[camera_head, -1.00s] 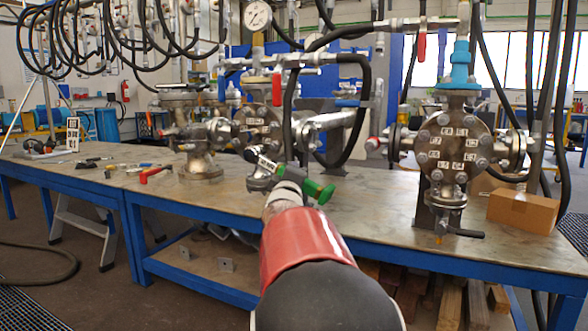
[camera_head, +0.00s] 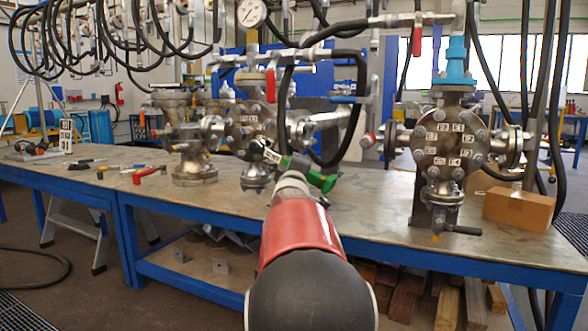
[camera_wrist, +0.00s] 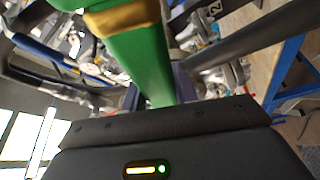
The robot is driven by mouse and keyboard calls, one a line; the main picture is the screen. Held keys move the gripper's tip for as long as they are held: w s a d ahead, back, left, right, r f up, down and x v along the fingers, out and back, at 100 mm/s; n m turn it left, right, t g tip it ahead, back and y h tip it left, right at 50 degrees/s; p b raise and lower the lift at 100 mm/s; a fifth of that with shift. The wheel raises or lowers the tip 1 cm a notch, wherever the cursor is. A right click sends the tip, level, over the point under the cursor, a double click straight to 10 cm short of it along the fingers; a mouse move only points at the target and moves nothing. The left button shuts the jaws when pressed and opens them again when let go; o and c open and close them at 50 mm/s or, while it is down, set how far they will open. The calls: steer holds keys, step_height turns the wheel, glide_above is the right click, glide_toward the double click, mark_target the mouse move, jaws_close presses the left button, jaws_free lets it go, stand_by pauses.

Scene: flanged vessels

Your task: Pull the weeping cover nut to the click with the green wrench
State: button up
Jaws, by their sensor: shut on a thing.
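The green wrench (camera_head: 315,176) is held in my gripper (camera_head: 291,178), which is beyond my red wrist in the head view. The wrench's metal end with a white label points up and left, in front of the middle flanged vessel (camera_head: 250,122); I cannot tell whether it touches it. In the wrist view the green handle (camera_wrist: 141,62) with a tan band rises from my gripper. The right vessel's round cover (camera_head: 449,143) faces me, with several nuts and numbered white tags. I cannot tell which nut is weeping.
The vessels stand on a steel-topped blue bench (camera_head: 350,210). Red-handled (camera_head: 150,174) and other tools lie at the left. Hoses hang around the vessels. The bench top in front of the right vessel is mostly clear.

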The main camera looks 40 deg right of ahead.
steer(key=shift+d+r, duration=0.1)
steer(key=shift+d, duration=0.1)
steer(key=shift+w+d, duration=0.25)
steer(key=shift+d, duration=0.25)
steer(key=shift+w+d, duration=0.2)
steer(key=shift+d, duration=0.25)
